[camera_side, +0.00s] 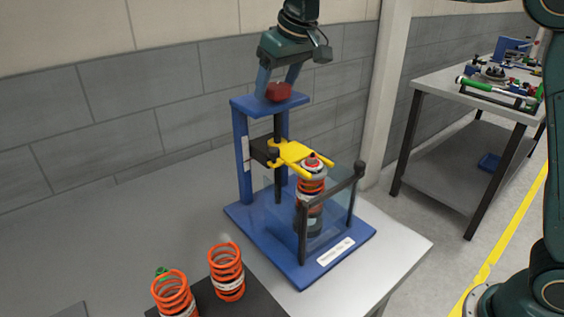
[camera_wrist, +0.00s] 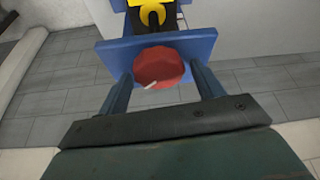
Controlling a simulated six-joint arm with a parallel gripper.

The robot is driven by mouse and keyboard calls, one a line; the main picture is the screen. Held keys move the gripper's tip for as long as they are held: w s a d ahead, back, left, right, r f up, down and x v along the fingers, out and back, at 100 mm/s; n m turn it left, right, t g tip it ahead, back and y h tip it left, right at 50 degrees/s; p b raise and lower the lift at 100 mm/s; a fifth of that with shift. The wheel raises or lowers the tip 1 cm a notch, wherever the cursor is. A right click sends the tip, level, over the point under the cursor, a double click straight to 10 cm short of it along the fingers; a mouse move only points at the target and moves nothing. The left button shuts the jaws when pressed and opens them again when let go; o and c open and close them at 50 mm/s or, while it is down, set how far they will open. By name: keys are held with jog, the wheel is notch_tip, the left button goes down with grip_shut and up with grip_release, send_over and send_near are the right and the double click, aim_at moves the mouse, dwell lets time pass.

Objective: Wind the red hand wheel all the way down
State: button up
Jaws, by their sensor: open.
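The red hand wheel (camera_side: 278,91) sits on the top plate of the blue spring compressor frame (camera_side: 243,150). It also shows in the wrist view (camera_wrist: 158,68), with a small pale mark on its face. My gripper (camera_side: 279,88) is open over the wheel, one finger on each side. In the wrist view its fingers (camera_wrist: 163,80) flank the wheel with gaps visible. The yellow fork (camera_side: 296,155) is near the top of an orange spring and strut (camera_side: 311,190) standing in the frame. Whether the fork touches the spring is hard to tell.
A clear guard with dark posts (camera_side: 360,170) stands in front of the strut. Two loose orange springs (camera_side: 226,272) (camera_side: 173,295) stand on a dark mat at the table's front. A second bench (camera_side: 450,90) with parts stands at right.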

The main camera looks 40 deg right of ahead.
jog(key=shift+n, duration=0.4)
jog(key=shift+n+y, duration=0.5)
jog(key=shift+n, duration=0.3)
jog(key=c, duration=0.9)
jog(key=shift+a+m+h, duration=0.1)
jog(key=shift+m+h, duration=0.7)
jog(key=shift+m, duration=1.1)
jog(key=shift+m+h, duration=0.7)
jog(key=shift+m, duration=1.2)
